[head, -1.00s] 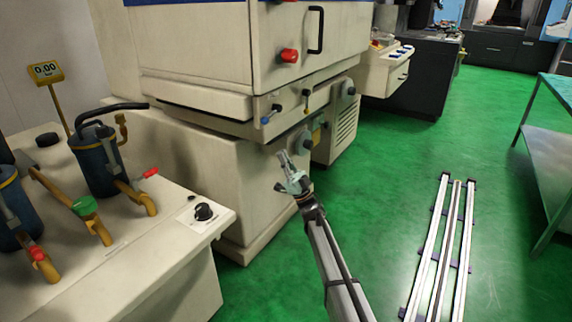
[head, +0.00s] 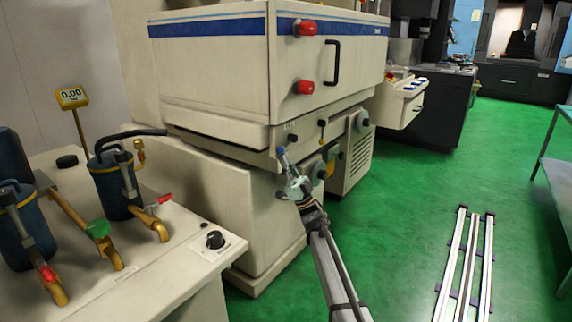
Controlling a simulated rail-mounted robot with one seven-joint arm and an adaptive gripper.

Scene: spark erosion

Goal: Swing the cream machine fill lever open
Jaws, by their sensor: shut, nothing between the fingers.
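The cream machine (head: 215,75) stands in the middle of the head view. On its lower front panel are a small lever with a blue tip (head: 281,150) and a short dark lever (head: 322,124) to its right. The panel lettering is too small to read, so I cannot tell which is the fill lever. My gripper (head: 286,164) is shut and empty, pointing up at the panel. Its fingertips overlap the blue tip in the picture; I cannot tell whether they touch. The gripper hides part of the panel below that lever.
Red knobs (head: 304,87) and a black door handle (head: 332,63) are above the panel. A cream bench (head: 165,262) with blue canisters (head: 117,187) and pipes is at left. Rails (head: 466,262) lie on the green floor at right, with clear floor around them.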

